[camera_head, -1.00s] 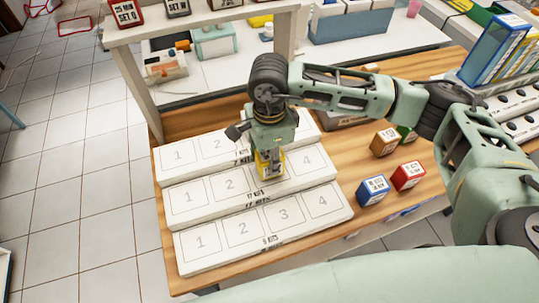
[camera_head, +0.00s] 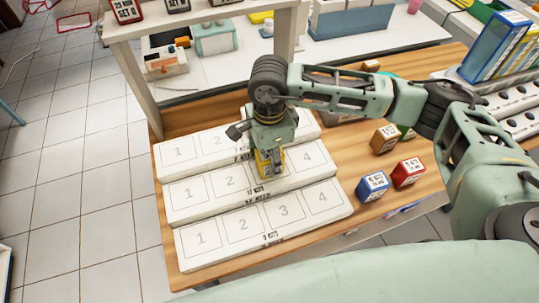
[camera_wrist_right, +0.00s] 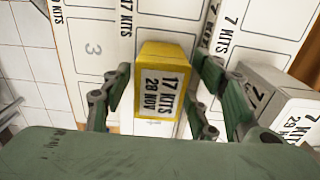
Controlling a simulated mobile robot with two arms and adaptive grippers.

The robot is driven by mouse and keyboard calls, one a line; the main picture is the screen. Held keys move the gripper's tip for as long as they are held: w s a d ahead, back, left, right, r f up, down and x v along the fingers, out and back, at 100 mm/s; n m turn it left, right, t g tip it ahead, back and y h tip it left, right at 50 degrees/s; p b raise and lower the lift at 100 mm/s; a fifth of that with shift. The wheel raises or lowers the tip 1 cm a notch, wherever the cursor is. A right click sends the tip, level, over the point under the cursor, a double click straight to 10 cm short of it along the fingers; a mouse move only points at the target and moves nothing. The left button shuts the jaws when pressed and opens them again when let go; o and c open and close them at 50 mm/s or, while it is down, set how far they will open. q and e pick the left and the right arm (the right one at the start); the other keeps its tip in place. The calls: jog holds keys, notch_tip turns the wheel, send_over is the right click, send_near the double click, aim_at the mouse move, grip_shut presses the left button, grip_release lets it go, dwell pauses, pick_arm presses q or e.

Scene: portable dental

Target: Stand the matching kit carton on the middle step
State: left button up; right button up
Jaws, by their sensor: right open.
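A yellow carton (camera_head: 270,160) stands on the middle step (camera_head: 190,197) of the white three-step rack, around place 3. In the right wrist view the carton (camera_wrist_right: 165,80) has a white label reading "17 KITS 28 NOV". The middle step's front label (camera_wrist_right: 127,20) appears to read "17 KITS" too. My right gripper (camera_head: 271,170) is above and around the carton, its fingers open on both sides with gaps. The gripper hides part of the step. My left gripper is not in view.
Blue (camera_head: 373,186), red (camera_head: 408,172) and brown (camera_head: 384,138) cartons stand right of the rack on the wooden top. A grey carton (camera_wrist_right: 280,90) shows in the right wrist view. The front step (camera_head: 262,225) is bare. A shelf (camera_head: 190,20) rises behind.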

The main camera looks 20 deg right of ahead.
jog(key=shift+r, duration=0.2)
jog(key=shift+w+r, duration=0.1)
jog(key=shift+r, duration=0.15)
notch_tip(320, 180, up, 11)
jog(key=b, duration=0.3)
jog(key=shift+r, duration=0.2)
